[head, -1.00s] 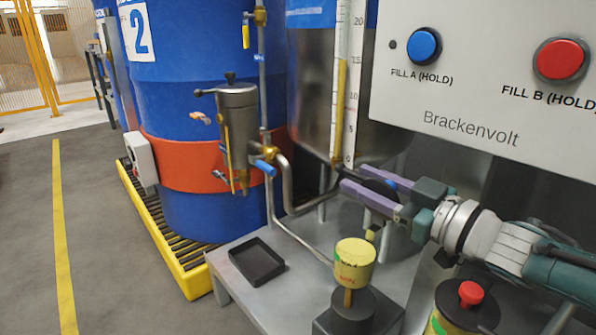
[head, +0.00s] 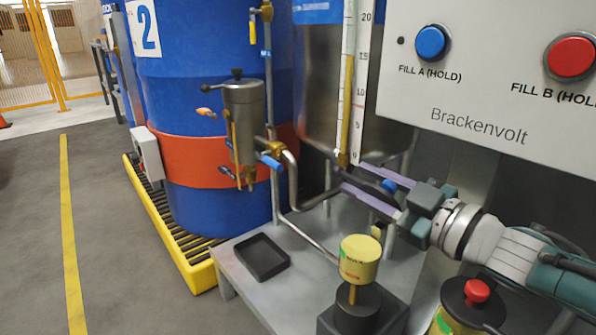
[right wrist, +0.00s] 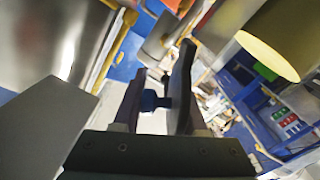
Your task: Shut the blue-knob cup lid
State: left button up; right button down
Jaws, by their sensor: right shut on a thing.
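My right gripper (head: 354,177) reaches in from the right in the head view, its two purple fingers on either side of a blue knob (head: 388,186). The gripper is shut on this knob. A dark disc, which looks like the lid, shows partly between the fingers. In the right wrist view the blue knob (right wrist: 150,100) sits between the dark fingers, with a curved dark edge beside it. The lid's cup cannot be made out clearly; a small yellow-green piece (head: 376,231) shows below the fingers. My left gripper is not in view.
A yellow cylinder (head: 359,260) stands on a dark base in front of the gripper. A red-knob cup (head: 473,292) is at lower right. A black tray (head: 262,257) lies on the grey bench. Pipes, a steel tank and a control panel (head: 480,80) surround the arm.

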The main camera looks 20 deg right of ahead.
jog(key=c, duration=0.6)
grip_release()
jog(key=shift+d, duration=0.15)
